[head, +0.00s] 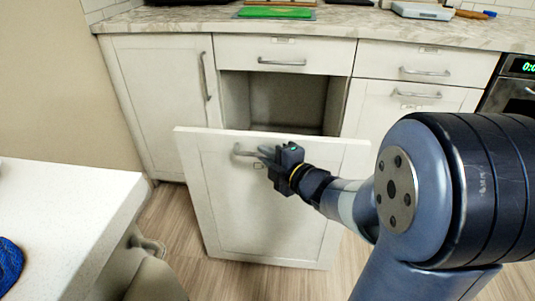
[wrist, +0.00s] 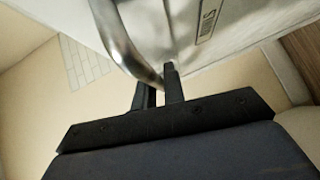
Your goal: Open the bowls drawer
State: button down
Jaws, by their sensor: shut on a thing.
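The drawer (head: 225,200) is a tall white panel front below a shallow closed drawer in the head view. It stands well out from the cabinet, with the open compartment showing behind its top edge. Its curved metal handle (head: 243,151) is near the top of the front and also crosses the wrist view (wrist: 124,48). My gripper (head: 265,151) is shut on the handle; its black fingers (wrist: 160,82) close around the bar in the wrist view. A small label (wrist: 208,20) beside the handle is turned and hard to read. The drawer's floor and contents are mostly hidden.
A closed shallow drawer (head: 285,55) is above. A closed door (head: 155,90) is at left, more closed fronts (head: 410,105) at right, then an oven (head: 518,85). A white counter (head: 65,215) stands at the near left. Wood floor (head: 175,220) shows between it and the drawer.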

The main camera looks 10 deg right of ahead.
jog(key=c, duration=1.5)
grip_release()
jog(key=shift+p+v, duration=1.6)
jog(key=shift+v, duration=3.8)
jog(key=shift+a+f, duration=0.1)
jog(key=b+x, duration=0.3)
jog(key=x, duration=0.7)
jog(key=shift+w+a, duration=0.15)
jog(key=shift+w, duration=0.45)
